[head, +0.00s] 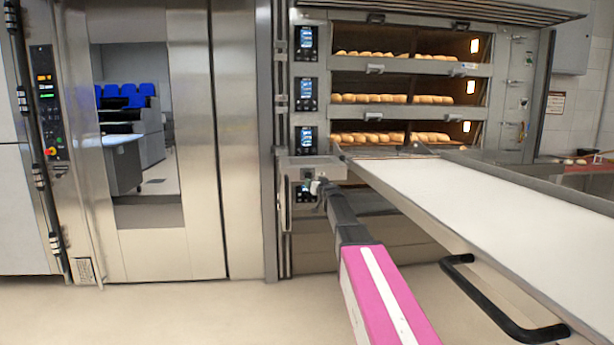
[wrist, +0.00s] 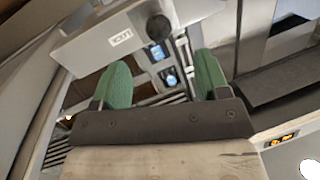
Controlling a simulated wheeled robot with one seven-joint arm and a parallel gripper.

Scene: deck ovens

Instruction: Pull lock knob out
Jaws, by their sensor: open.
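The lock knob (wrist: 158,27) is a round black ball at the top middle of the wrist view. It sits beside a white label reading "LOCK" (wrist: 120,38) on a pale grey panel (wrist: 85,45). My gripper (wrist: 162,80) has two green fingers spread apart, with nothing between them but the background. The knob shows beyond the fingertips, roughly between them, and neither finger appears to touch it. In the head view, a small grey housing (head: 312,163) stands at the left end of the loader; the knob cannot be made out there.
A loader with a white belt (head: 470,195) reaches from the oven toward the lower right, with a black handle (head: 500,310) on its side. Three lit oven decks (head: 410,70) hold bread. A tall steel door (head: 190,150) stands left. Floor (head: 180,310) is clear at lower left.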

